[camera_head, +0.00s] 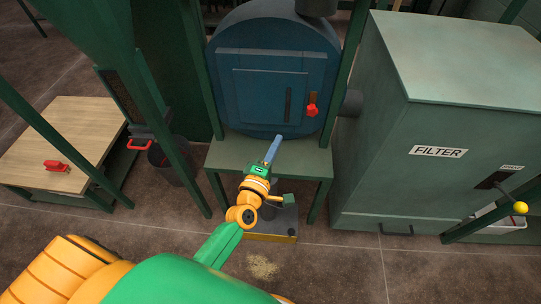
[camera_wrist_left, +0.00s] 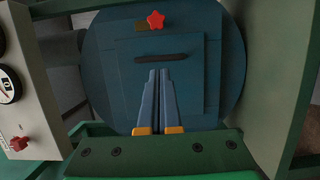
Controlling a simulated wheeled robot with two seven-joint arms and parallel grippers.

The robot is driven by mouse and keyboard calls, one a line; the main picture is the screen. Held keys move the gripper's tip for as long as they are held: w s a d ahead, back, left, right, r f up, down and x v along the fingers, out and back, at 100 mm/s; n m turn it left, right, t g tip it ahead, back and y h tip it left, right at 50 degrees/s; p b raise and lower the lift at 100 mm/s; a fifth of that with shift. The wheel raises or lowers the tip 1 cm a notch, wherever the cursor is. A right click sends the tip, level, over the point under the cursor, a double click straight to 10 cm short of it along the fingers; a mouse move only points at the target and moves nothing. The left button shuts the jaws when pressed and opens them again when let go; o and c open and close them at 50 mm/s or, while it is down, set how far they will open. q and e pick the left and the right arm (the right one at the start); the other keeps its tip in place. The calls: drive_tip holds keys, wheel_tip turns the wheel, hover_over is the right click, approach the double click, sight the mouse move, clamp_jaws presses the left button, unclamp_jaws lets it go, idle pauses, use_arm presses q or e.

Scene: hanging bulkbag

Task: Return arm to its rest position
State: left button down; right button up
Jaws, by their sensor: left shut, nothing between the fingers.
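My left arm reaches forward from the bottom left of the head view, with green and orange links. Its left gripper (camera_head: 273,147) points away from me toward the blue round machine (camera_head: 237,60). The gripper's two long blue-grey fingers lie together, shut and empty; they also show in the wrist view (camera_wrist_left: 158,75). I cannot tell the gap between the fingertips and the machine. My right gripper is not in view.
A green filter cabinet (camera_head: 440,110) stands at right, with a yellow-balled lever (camera_head: 520,207). A wooden-topped table (camera_head: 60,150) with a red handle stands at left. A small pile of grains (camera_head: 262,266) lies on the floor.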

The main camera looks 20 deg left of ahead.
use_arm(q)
drive_tip(key=s+d+f+m+g+h+p, duration=0.2)
drive_tip(key=s+f+m+g+p, duration=0.45)
drive_tip(key=s+f+m, duration=0.55)
drive_tip(key=s+a+f+m+g+p, duration=0.1)
drive_tip(key=s+a+f+m+g, duration=0.1)
drive_tip(key=s, duration=0.7)
drive_tip(key=s+a+f+m+g+y+p, duration=0.1)
drive_tip(key=s+f+m+g, duration=0.2)
drive_tip(key=s, duration=0.6)
drive_tip(key=s+a+f+m+g+y+p, duration=0.1)
drive_tip(key=s+a+f+m+g+p, duration=0.1)
drive_tip(key=s+f+g, duration=0.3)
drive_tip(key=s+f+m, duration=0.1)
drive_tip(key=s+f, duration=0.1)
drive_tip(key=s, duration=0.2)
drive_tip(key=shift+s+a+f+m, duration=0.15)
drive_tip(key=shift+s+a+m, duration=0.05)
drive_tip(key=shift+a+m, duration=0.15)
drive_tip(key=shift+g, duration=0.25)
drive_tip(key=c, duration=1.6)
unclamp_jaws()
